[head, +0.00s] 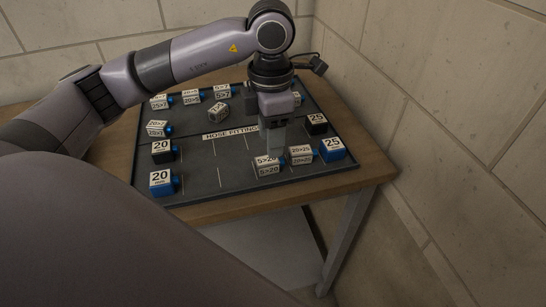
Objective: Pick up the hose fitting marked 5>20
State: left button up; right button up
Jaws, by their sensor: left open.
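The hose fitting marked 5>20 (267,169) is a small block with white labels near the front edge of a dark tray (225,190). My left gripper (274,152) points down at it, open, with its fingertips at or just above the fitting's back side. The fingers partly cover its upper label. I cannot tell whether they touch it or reach around it. My right gripper is not in view.
A fitting marked 25>25 (301,155) stands close to the right, then a blue block marked 25 (332,148). Blocks marked 20 (162,182) and other fittings line the tray's left and back. The tray's front middle is clear. Walls (430,110) stand behind and right.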

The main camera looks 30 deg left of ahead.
aim_at(270, 164)
pick_arm(q)
notch_tip(270, 164, down, 5)
jog(key=shift+s+f+p, duration=0.15)
jog(key=shift+f+p, duration=0.05)
jog(key=shift+p, duration=0.15)
grip_shut()
